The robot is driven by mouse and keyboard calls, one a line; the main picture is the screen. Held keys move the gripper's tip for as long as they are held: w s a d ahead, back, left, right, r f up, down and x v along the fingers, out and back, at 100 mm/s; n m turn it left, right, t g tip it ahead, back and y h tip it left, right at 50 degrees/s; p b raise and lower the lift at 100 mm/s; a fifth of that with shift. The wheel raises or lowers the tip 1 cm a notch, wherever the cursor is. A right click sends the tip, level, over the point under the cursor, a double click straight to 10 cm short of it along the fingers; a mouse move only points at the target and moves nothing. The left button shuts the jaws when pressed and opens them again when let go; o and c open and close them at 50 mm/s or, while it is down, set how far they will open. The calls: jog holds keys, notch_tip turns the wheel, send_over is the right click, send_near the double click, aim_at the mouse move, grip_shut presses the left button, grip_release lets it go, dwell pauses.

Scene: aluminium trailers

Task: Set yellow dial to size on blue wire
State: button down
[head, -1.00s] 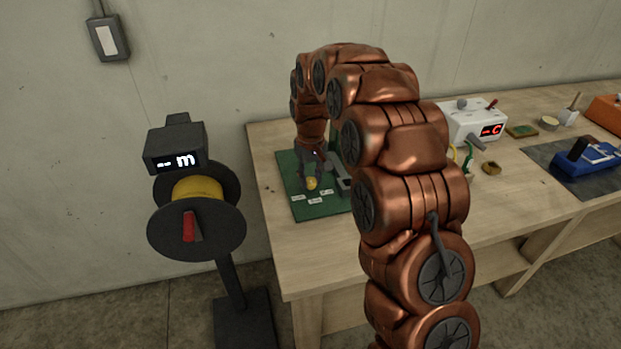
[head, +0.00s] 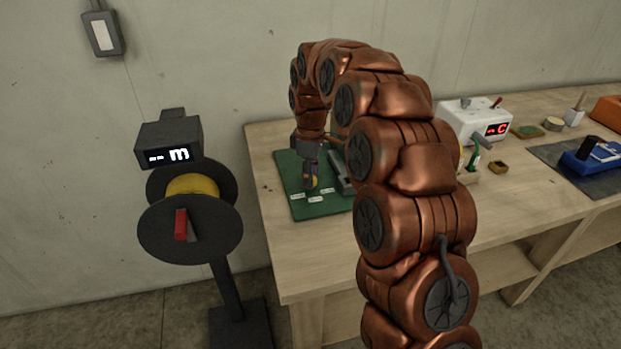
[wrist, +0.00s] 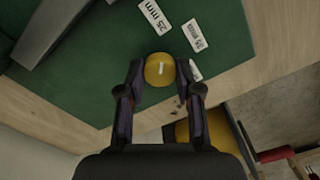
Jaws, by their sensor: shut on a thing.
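The yellow dial (wrist: 159,70) sits on a green board (wrist: 85,88), with a short white line on its top. White labels lie around it in the wrist view; one reads 25 mm (wrist: 154,16), and a second label (wrist: 194,35) is harder to read. A third label (wrist: 195,70) is partly hidden by a finger. My gripper (wrist: 160,80) is over the board with its fingers on either side of the dial, shut on it. In the head view my gripper (head: 312,180) points down, with the dial (head: 315,182) partly hidden. I cannot make out a blue wire.
A grey bar-like tool (head: 341,172) lies on the board beside the dial. A reel stand (head: 190,230) with a display stands left of the wooden table (head: 300,255). A white box (head: 474,122) with a red display and a blue tool (head: 592,160) are to the right.

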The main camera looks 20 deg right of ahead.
jog(key=shift+n, duration=1)
jog(key=c, duration=0.8)
grip_release()
jog(key=shift+o, duration=0.2)
notch_tip(320, 180, up, 12)
